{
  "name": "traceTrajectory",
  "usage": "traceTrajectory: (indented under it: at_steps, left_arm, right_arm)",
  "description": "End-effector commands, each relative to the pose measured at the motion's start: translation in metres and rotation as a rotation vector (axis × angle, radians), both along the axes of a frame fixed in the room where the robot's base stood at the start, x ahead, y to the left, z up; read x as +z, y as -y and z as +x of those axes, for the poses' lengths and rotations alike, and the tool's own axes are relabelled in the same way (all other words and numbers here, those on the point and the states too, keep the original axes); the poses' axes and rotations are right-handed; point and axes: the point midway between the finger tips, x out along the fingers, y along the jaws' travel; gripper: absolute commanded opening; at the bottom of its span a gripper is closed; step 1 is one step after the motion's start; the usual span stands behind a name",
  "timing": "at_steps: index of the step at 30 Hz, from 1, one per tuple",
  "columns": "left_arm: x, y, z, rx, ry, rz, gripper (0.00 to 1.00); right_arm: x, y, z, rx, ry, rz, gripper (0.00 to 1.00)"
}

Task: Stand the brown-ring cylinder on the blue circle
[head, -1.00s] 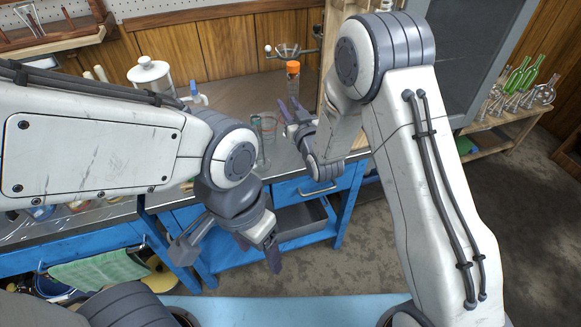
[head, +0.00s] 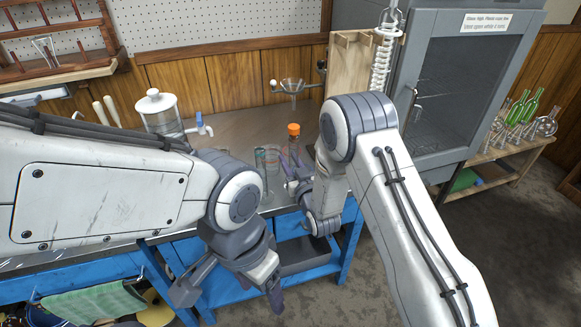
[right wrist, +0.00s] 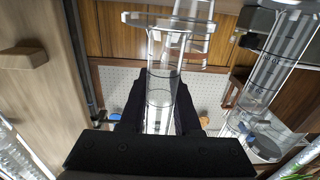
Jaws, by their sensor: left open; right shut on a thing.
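My right gripper (right wrist: 160,105) is shut on a clear graduated cylinder (right wrist: 160,85), which runs between its two dark fingers in the right wrist view. That view looks inverted, with the cylinder's clear foot (right wrist: 167,24) at the top. I cannot make out a brown ring on it. In the head view the right gripper (head: 292,170) is at the glassware near the bench's front edge, and its held cylinder is hard to separate there. My left gripper (head: 228,295) is open and empty, low in front of the bench. The blue circle cannot be made out in either view.
Clear cylinders (head: 266,168) stand left of the right gripper; another (right wrist: 272,75) is close by in the wrist view. An orange-capped bottle (head: 293,143) stands just behind.

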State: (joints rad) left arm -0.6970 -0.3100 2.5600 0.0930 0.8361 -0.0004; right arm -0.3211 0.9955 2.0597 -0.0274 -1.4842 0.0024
Motion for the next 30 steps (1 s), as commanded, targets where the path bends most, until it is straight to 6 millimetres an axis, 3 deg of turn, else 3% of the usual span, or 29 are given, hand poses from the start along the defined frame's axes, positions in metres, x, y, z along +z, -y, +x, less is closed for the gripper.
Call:
traceTrajectory:
  at_steps: [4, 17, 18, 19, 30]
  left_arm:
    - [-0.002, 0.000, 0.000, 0.000, 0.000, 0.000, 0.70]
    - [-0.008, 0.000, 0.000, 0.000, 0.000, 0.000, 0.70]
    - [-0.006, 0.000, 0.000, 0.000, 0.000, 0.000, 0.70]
    - [-0.006, 0.000, 0.000, 0.000, 0.000, 0.000, 0.70]
    - [-0.003, 0.000, 0.000, 0.000, 0.000, 0.000, 0.70]
  right_arm:
    - [-0.018, 0.000, 0.000, 0.000, 0.000, 0.000, 0.00]
    - [-0.024, 0.000, 0.000, 0.000, 0.001, 0.000, 0.00]
    - [-0.022, 0.000, 0.000, 0.000, 0.001, 0.000, 0.46]
    - [-0.022, 0.000, 0.000, 0.000, 0.000, 0.000, 0.58]
    - [-0.021, 0.000, 0.000, 0.000, 0.000, 0.000, 0.61]
